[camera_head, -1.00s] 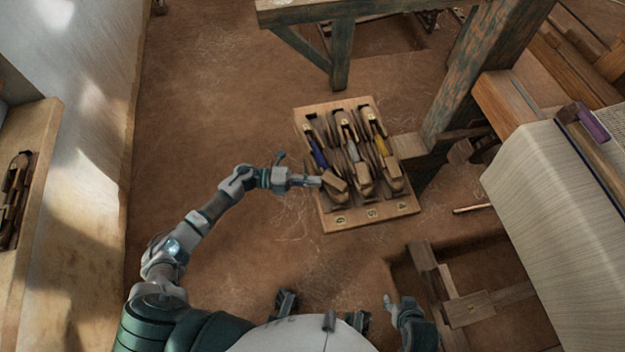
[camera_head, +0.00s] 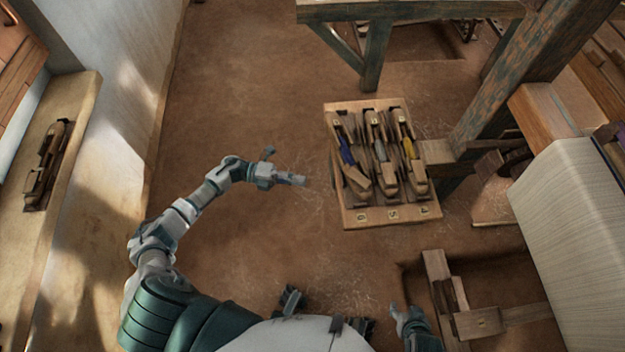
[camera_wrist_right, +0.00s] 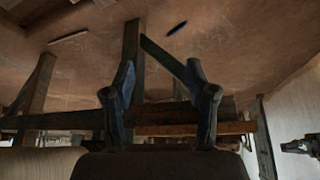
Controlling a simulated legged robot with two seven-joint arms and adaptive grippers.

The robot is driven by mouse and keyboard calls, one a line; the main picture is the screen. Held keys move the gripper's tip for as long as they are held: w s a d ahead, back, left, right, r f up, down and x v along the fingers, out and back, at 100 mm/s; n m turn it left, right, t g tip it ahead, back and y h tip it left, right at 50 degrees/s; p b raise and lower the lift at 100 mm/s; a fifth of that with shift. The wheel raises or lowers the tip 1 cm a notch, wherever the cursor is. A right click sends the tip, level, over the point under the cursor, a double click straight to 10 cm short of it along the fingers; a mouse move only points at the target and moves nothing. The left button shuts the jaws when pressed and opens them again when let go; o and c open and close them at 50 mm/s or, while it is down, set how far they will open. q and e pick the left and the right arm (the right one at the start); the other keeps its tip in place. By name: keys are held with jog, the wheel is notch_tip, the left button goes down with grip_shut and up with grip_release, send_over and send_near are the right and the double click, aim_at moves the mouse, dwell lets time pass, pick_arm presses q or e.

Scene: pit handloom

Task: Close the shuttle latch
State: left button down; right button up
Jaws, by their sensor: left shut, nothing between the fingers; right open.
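Several wooden shuttles stand side by side in a wooden tray (camera_head: 390,217) in the head view; one has a blue bobbin (camera_head: 346,151), one a grey bobbin (camera_head: 380,151) and one a yellow bobbin (camera_head: 408,148). The latch itself is too small to make out. My left gripper (camera_head: 303,180) is shut and empty, left of the tray and apart from it. My right gripper (camera_head: 394,308) is low in the head view, below the tray. In the right wrist view its two fingers (camera_wrist_right: 163,80) are spread with nothing between them.
A wooden loom post (camera_head: 525,75) and a beam with pale cloth (camera_head: 575,200) stand on the right. A pit (camera_head: 410,285) with wooden parts lies below the tray. Another shuttle (camera_head: 46,165) lies on a ledge (camera_head: 70,110) at far left. The floor left of the tray is clear.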

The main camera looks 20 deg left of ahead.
pick_arm(q)
jog(key=n+t+y+p, duration=1)
jog(key=t+y, duration=0.2)
jog(key=y, duration=0.2)
send_near(351, 178)
jog(key=x, duration=0.3)
jog(key=p+x, duration=0.1)
jog(key=x, duration=0.2)
jog(key=shift+w+d, duration=0.3)
jog(key=shift+w+f+n, duration=0.1)
jog(key=shift+w+n, duration=0.2)
pick_arm(e)
jog(key=s+d+f+g, duration=0.1)
jog(key=s+f+g, duration=0.1)
jog(key=s+f, duration=0.4)
jog(key=s+d+f+g, duration=0.1)
jog(key=s+f, duration=0.5)
jog(key=f, duration=1.1)
jog(key=shift+s+d+f+g+h, duration=0.25)
jog(key=shift+g+h, duration=0.15)
jog(key=shift+g, duration=0.2)
pick_arm(q)
jog(key=shift+w+a, duration=0.1)
